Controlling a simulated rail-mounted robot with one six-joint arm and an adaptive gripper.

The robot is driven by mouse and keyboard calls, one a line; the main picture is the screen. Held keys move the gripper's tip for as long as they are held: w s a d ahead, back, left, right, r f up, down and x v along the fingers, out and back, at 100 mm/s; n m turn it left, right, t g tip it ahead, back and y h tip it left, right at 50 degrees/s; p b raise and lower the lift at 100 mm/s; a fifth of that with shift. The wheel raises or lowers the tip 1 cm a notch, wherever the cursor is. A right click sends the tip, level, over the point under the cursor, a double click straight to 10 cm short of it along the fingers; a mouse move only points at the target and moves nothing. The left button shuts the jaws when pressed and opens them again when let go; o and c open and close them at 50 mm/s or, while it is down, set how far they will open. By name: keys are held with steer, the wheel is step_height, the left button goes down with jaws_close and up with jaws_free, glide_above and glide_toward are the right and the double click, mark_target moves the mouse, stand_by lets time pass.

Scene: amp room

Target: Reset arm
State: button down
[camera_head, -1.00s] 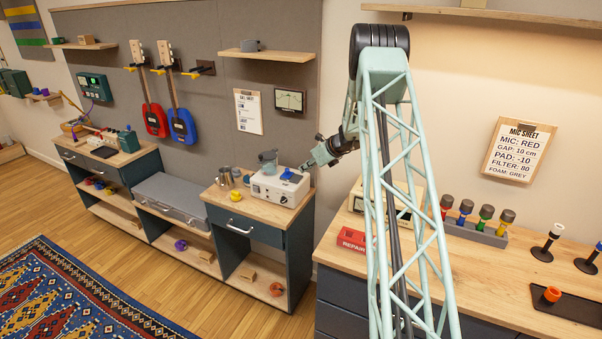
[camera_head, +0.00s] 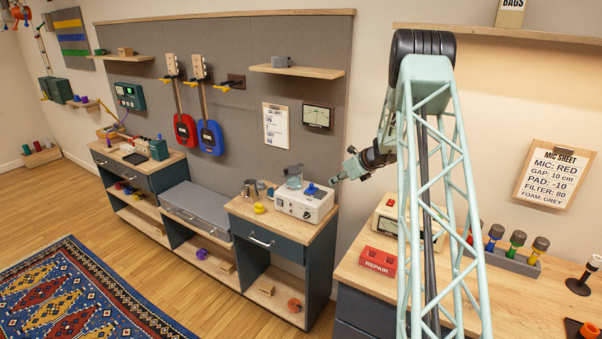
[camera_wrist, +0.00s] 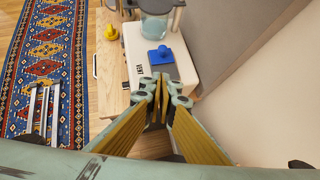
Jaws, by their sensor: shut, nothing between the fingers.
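My gripper (camera_head: 338,179) is at the end of my raised arm, in the air to the right of a white box-shaped device (camera_head: 306,203) on the small cabinet. In the wrist view my gripper (camera_wrist: 161,78) shows its fingers together, with nothing between them. Below and beyond the fingertips lies the white device (camera_wrist: 135,50) with a blue knob (camera_wrist: 160,55) on its top. A clear blue-grey cup (camera_wrist: 155,20) stands at its far end. The gripper looks apart from the device.
A red REPAIR block (camera_head: 377,262) and a rack of several colored microphones (camera_head: 514,263) are on the right bench (camera_head: 350,290). Two guitars (camera_head: 209,135) hang on the grey wall panel. A patterned rug (camera_head: 80,300) lies on the floor, with open floor around it.

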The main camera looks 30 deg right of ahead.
steer(key=s+a+r+n+g+y+b, duration=0.15)
steer(key=a+r+n, duration=0.25)
steer(key=a+r, duration=0.5)
steer(key=s+a+r+n+b, duration=0.1)
steer(key=s+a+r+n, duration=0.3)
steer(key=a, duration=0.9)
steer(key=s+a+r+n+g+y+b, duration=0.15)
steer(key=a+r+n, duration=0.35)
steer(key=a+r, duration=0.5)
steer(key=s+a+r+n+b, duration=0.2)
steer(key=s+a+r+n, duration=0.15)
steer(key=s+a, duration=0.7)
steer(key=s+a+r+n+g+h+b, duration=0.1)
steer(key=s+a+n+b, duration=0.1)
steer(key=s+a+n, duration=0.45)
steer(key=s+a+r+n+g+b, duration=0.1)
steer(key=s+a+r+n, duration=0.15)
steer(key=s+a, duration=0.7)
steer(key=s+f+n+h+b, duration=0.1)
steer(key=s+f+n, duration=0.1)
steer(key=s, duration=0.7)
steer(key=s+f+n+h+b, duration=0.1)
steer(key=s+n, duration=0.3)
steer(key=s, duration=0.5)
steer(key=s+f+n+h+b, duration=0.1)
steer(key=s+f+n+b, duration=0.1)
steer(key=s, duration=0.8)
steer(key=shift+d+f+n, duration=0.45)
steer(key=shift+f+n, duration=0.2)
steer(key=shift+f, duration=0.3)
